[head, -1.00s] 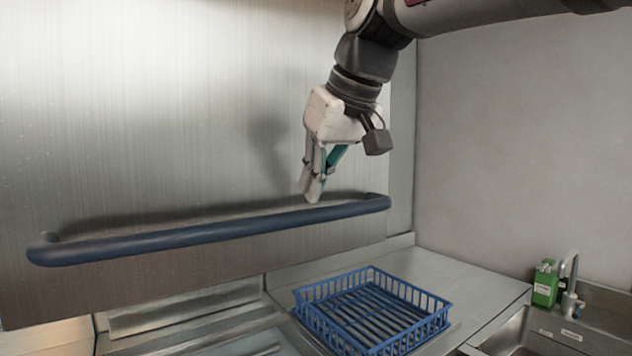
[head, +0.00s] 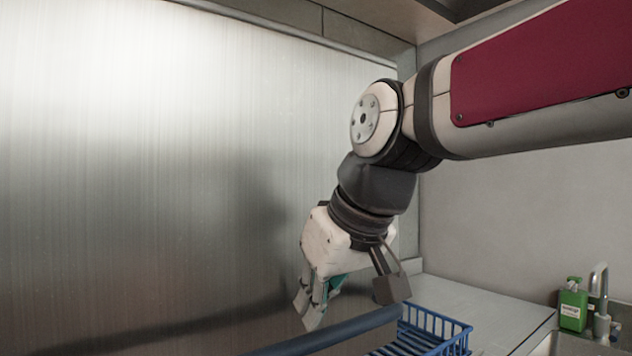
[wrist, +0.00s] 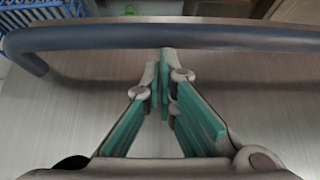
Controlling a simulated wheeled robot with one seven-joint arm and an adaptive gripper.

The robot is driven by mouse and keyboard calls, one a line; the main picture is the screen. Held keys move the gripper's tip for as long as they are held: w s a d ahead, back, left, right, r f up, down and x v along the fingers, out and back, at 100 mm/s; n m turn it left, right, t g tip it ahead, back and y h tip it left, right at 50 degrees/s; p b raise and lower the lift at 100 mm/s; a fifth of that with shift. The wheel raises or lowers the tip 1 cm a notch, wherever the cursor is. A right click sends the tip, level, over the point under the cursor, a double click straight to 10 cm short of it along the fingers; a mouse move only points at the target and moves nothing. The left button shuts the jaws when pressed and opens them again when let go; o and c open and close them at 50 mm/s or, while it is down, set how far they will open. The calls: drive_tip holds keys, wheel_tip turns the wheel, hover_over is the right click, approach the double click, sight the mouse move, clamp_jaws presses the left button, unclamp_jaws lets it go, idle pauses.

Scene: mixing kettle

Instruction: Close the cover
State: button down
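The cover (head: 130,180) is a large brushed metal panel filling the left of the head view. Its blue bar handle (head: 335,332) runs along the bottom of that view, its left part out of frame. The handle also crosses the top of the wrist view (wrist: 100,38). My gripper (head: 310,322) points down next to the handle, close to the cover's face. In the wrist view the teal-padded fingers (wrist: 160,80) are together with nothing seen between them. Their tips reach the bar; I cannot tell whether they touch it.
A blue wire basket (head: 440,330) stands on the counter (head: 470,295) beyond the handle's right end. It also shows at the wrist view's top left (wrist: 35,14). A green soap bottle (head: 573,308) and a faucet (head: 601,300) are at the far right.

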wheel_tip(320, 180, down, 21)
drive_tip(key=b, duration=1.2)
drive_tip(key=shift+s, duration=0.15)
drive_tip(key=shift+d+f, duration=0.1)
drive_tip(key=w+a+r+p+v, duration=0.15)
drive_tip(key=p+v, duration=0.35)
drive_tip(key=v, duration=0.8)
drive_tip(key=s+d+f+m+g+h, duration=0.4)
drive_tip(key=s+d+f+m, duration=0.3)
drive_tip(key=s+d+f, duration=1.05)
wheel_tip(320, 180, up, 17)
drive_tip(key=t+p, duration=0.2)
drive_tip(key=p, duration=1.3)
drive_tip(key=shift+t, duration=0.3)
